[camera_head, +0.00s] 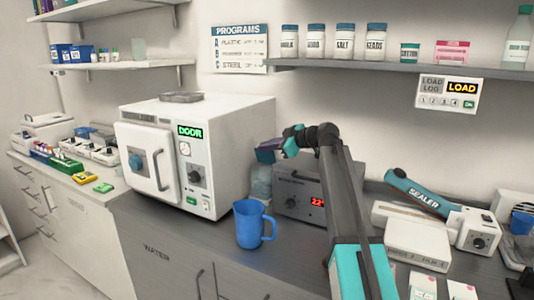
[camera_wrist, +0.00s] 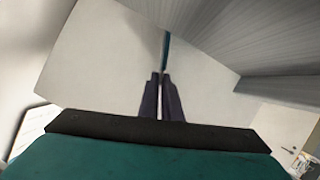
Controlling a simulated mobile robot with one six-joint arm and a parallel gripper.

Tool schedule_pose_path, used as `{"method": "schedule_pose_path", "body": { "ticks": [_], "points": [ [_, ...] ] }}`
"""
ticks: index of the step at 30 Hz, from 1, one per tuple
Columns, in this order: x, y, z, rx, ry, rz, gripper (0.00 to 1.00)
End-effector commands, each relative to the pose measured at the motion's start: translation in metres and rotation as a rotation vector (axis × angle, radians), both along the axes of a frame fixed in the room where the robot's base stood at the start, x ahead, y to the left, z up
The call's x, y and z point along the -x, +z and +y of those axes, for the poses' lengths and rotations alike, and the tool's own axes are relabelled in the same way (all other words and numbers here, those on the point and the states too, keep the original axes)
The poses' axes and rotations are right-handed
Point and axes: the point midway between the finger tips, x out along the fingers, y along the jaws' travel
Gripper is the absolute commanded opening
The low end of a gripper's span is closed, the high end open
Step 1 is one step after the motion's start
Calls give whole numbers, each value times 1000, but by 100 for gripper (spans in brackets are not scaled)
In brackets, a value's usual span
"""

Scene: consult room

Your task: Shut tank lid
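A blue jug (camera_head: 250,225) stands at the counter front. A grey box with a red display (camera_head: 300,195) and a clear bottle (camera_head: 261,183) are behind it. The sealer (camera_head: 415,192) is at right. A shelf of jars (camera_head: 345,64) hangs above.

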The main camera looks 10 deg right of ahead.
Motion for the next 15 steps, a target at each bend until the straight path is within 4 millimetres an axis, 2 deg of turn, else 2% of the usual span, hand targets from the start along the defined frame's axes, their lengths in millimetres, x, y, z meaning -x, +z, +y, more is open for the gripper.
{"method": "schedule_pose_path", "body": {
  "ticks": [10,15],
  "points": [
    [11,-10,6,93,-5,-129,0],
    [14,-12,8,92,-4,-128,0]
  ]
}}
